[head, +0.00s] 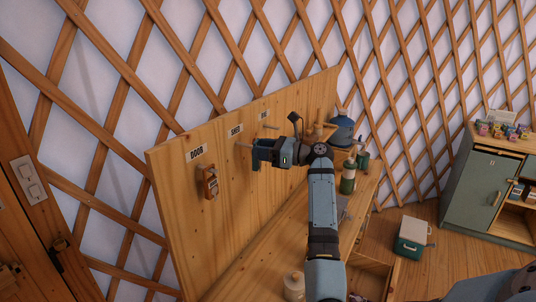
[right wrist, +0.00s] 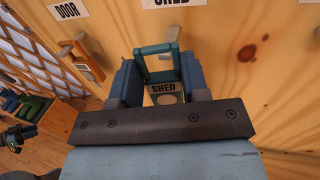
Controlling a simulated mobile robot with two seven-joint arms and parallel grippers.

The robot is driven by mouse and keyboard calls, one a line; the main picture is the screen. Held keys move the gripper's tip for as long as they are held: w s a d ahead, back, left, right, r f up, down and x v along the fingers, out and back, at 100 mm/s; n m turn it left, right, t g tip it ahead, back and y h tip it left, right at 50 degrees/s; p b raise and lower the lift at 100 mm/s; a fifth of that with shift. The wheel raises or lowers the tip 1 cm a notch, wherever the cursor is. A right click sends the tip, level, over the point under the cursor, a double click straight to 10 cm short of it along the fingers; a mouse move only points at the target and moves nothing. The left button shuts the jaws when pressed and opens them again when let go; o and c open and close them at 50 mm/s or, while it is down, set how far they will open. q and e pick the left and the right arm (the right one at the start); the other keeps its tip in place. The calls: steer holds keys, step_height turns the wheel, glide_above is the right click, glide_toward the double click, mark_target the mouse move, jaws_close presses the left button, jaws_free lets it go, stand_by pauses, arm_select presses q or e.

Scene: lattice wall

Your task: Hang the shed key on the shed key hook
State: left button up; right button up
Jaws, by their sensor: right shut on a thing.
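The shed key (right wrist: 163,88) is a teal frame-like piece with a white SHED tag, held upright between the blue fingers of my right gripper (right wrist: 158,84). In the head view my right gripper (head: 262,153) is at the board, just below the SHED label (head: 236,130); it hides most of the key. The shed key hook (head: 243,146), a wooden peg, sticks out beside the gripper. In the right wrist view the hook (right wrist: 173,36) shows at the top of the teal frame. I cannot tell whether it passes through the frame.
A wooden key (head: 210,183) hangs under the DOOR label (head: 196,152), left of the gripper. A third peg (head: 271,127) is to the right. Bottles (head: 348,177) stand on the bench behind my right arm. A green cabinet (head: 487,180) stands far right.

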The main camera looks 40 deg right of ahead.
steer(key=shift+w+a+f+b, duration=0.1)
steer(key=shift+w+a+b, duration=0.15)
steer(key=shift+w+b, duration=0.3)
steer(key=shift+w+a+f+b, duration=0.1)
steer(key=shift+w+a+b, duration=0.25)
steer(key=shift+w, duration=0.3)
steer(key=shift+w+p, duration=0.25)
steer(key=shift+p, duration=0.05)
steer(key=shift+w+a+f+p, duration=0.1)
steer(key=shift+w+f+p, duration=0.25)
steer(key=shift+p, duration=0.2)
steer(key=o, duration=1)
